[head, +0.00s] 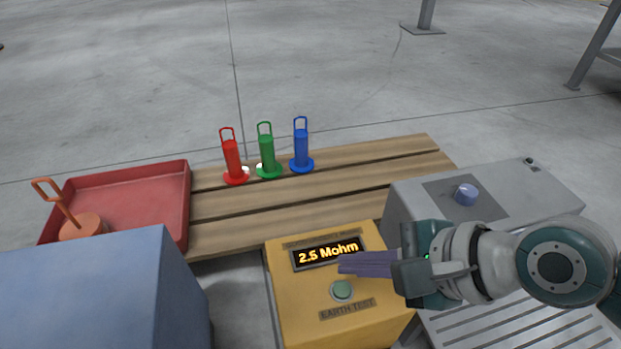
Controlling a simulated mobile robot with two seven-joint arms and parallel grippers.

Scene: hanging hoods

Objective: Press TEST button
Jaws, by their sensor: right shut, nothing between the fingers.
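The yellow earth test box (289,306) stands at the bottom middle of the head view. Its dark display (328,253) reads "2.5 Mohm" in lit orange characters. A round green button (342,290) sits below the display, above a label reading "EARTH TEST". My right gripper (345,264) comes in from the right with its fingers closed together and empty. Its fingertips show over the box's top, just above the button in the picture. I cannot tell how high they are above the surface. My left gripper is not in view.
Red (233,160), green (267,153) and blue (301,148) handled pieces stand on the wooden slats (330,201). A red tray (140,190) holds an orange handled piece (80,226). A blue-grey box (90,290) is at lower left.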

